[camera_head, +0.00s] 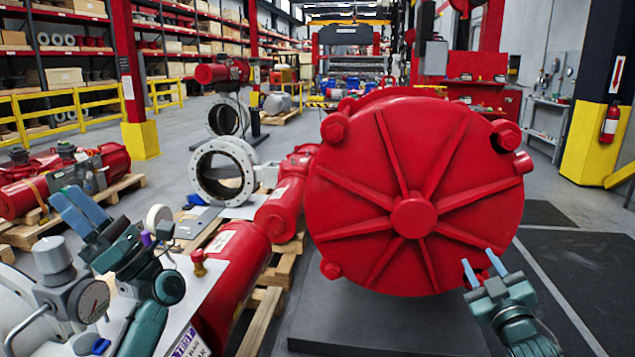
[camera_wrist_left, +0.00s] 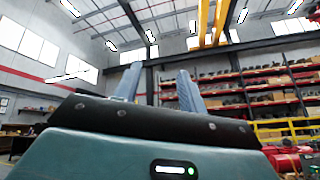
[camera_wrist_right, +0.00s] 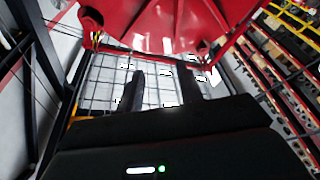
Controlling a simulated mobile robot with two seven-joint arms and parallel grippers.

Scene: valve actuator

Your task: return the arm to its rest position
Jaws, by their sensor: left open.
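My left gripper (camera_head: 82,210) is raised at the left in the head view, its blue-grey fingers pointing up and left. In the left wrist view its fingers (camera_wrist_left: 158,85) stand apart with nothing between them. My right gripper (camera_head: 484,266) is at the lower right, in front of the lower right edge of the large red valve actuator (camera_head: 390,240). In the right wrist view its fingers (camera_wrist_right: 160,90) are apart and empty, with the red actuator housing (camera_wrist_right: 165,20) above them. I cannot tell whether the right gripper touches the actuator.
A pressure gauge (camera_head: 88,300) and fittings stand close beside my left arm. A red cylinder (camera_head: 232,280) lies between the arms near a wooden pallet (camera_head: 262,318). A grey flanged valve (camera_head: 222,172) stands behind. Dark floor mats (camera_head: 590,270) at the right are clear.

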